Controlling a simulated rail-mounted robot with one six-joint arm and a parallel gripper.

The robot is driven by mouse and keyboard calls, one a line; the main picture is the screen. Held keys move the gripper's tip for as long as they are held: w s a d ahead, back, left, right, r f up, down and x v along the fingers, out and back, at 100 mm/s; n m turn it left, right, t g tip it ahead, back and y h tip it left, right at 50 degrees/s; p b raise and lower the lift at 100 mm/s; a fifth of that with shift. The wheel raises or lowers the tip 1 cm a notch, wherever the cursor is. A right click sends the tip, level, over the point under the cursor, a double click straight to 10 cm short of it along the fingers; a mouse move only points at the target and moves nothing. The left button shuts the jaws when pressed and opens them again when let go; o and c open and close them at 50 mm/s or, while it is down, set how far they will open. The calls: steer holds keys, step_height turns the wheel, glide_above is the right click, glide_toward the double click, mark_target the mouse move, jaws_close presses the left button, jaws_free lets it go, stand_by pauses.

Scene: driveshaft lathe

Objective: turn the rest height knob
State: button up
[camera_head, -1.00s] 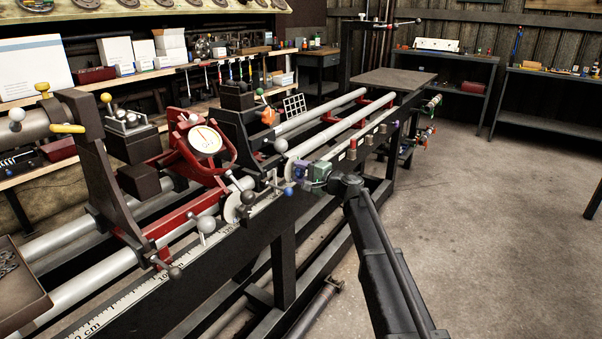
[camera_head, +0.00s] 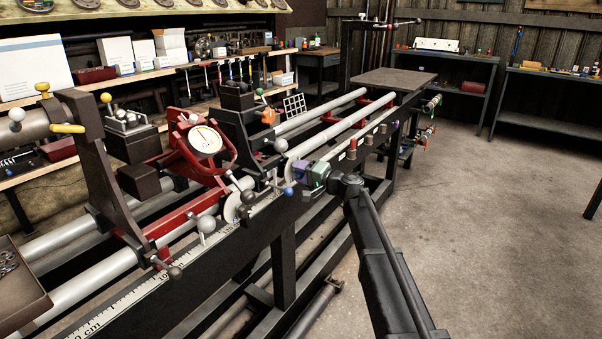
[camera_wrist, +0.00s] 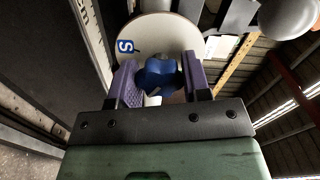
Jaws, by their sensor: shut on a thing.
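The blue lobed knob (camera_wrist: 157,72) sits between the two purple fingers of my gripper (camera_wrist: 160,82) in the wrist view, in front of a pale round disc (camera_wrist: 160,35) with a blue "S" label. My gripper is shut on this knob. In the head view my gripper (camera_head: 300,170) is at the near side of the lathe, right of the dark rest block and low by the rails.
The red steady with a white dial (camera_head: 206,140) stands to the left. Grey rails (camera_head: 338,133) run behind my gripper toward the back. The floor on the right (camera_head: 490,230) is clear.

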steer(key=o, duration=0.9)
steer(key=v, duration=1)
steer(key=shift+s+d, duration=0.15)
steer(key=shift+d, duration=0.25)
